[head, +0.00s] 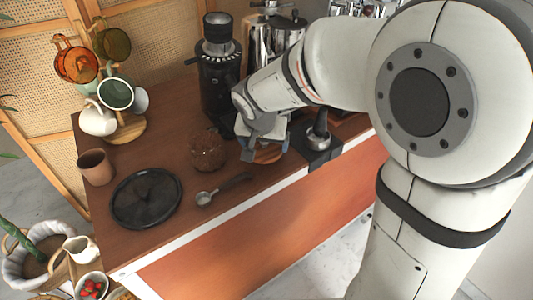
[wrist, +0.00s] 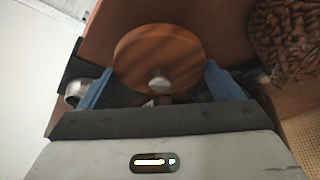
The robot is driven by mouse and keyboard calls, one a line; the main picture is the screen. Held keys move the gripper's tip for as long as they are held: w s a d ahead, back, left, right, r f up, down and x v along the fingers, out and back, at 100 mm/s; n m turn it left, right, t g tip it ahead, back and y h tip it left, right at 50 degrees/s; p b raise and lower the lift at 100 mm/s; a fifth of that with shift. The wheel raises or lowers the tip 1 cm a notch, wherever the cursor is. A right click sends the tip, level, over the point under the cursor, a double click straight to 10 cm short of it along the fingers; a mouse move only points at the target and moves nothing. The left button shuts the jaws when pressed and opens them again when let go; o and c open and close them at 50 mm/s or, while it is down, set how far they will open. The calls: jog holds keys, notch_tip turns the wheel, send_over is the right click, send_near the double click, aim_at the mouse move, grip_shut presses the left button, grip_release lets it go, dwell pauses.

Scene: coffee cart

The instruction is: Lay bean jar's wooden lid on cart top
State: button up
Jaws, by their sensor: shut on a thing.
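The bean jar's round wooden lid (wrist: 158,52) with a pale metal knob is between my gripper's two blue fingers (wrist: 160,84) in the wrist view. My gripper (head: 265,138) is shut on it. In the head view the lid (head: 268,155) shows under the gripper, near the cart's front edge. Whether the lid touches the cart top is hard to tell. The glass bean jar (head: 207,150) stands open to the left of my gripper, and its dark beans (wrist: 284,32) show at the upper right of the wrist view. The cart top (head: 150,238) is reddish-brown wood.
A tamper (head: 319,132) on a dark base stands close right of my gripper. A grinder (head: 219,75) stands behind. A portafilter-like scoop (head: 222,188), black plate (head: 146,198), brown cup (head: 95,167) and mug tree (head: 124,130) are to the left. Bare wood lies around the scoop.

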aim_at(263, 150)
jog(key=shift+f, duration=1.75)
jog(key=shift+f, duration=0.15)
jog(key=shift+f+b, duration=0.1)
jog(key=shift+b, duration=0.3)
jog(key=o, duration=0.8)
